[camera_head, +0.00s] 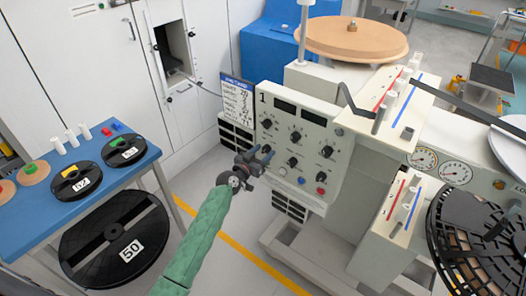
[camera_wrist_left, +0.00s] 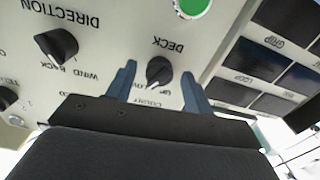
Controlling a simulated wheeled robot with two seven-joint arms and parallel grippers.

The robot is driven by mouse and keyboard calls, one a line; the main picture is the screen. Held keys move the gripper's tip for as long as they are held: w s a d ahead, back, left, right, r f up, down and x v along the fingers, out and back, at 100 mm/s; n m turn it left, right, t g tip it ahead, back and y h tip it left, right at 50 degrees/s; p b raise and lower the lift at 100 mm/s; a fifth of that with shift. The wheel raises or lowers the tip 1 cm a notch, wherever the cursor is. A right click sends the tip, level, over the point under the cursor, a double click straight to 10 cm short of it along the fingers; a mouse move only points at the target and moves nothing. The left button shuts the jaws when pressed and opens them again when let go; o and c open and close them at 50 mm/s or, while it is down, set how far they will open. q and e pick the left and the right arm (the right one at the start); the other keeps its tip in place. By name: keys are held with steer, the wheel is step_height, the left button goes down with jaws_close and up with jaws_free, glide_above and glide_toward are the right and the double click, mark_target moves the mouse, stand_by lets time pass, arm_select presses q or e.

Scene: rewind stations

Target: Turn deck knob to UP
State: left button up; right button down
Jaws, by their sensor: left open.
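The black DECK knob (camera_wrist_left: 159,72) shows upside down in the left wrist view on the cream control panel (camera_head: 312,122). Its narrow end and white mark point down and slightly left in that picture. Small lettering lies on both sides of that end, partly hidden by a finger; I cannot tell the exact setting. My left gripper (camera_wrist_left: 158,88) is open, with one blue-grey finger on each side of the knob and a gap visible to both. In the head view my left gripper (camera_head: 265,155) is in front of the panel's lower left and hides this knob.
The black DIRECTION knob (camera_wrist_left: 56,47) is beside the deck knob, and a green button (camera_wrist_left: 191,5) is close by. A blue table (camera_head: 90,178) with reels stands at left. A black perforated reel (camera_head: 470,240) is at right.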

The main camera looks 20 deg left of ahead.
arm_select(q)
steer(key=shift+w, duration=0.15)
steer(key=shift+d, duration=0.1)
steer(key=shift+c, duration=0.2)
steer(key=c, duration=0.9)
steer(key=shift+c, duration=0.2)
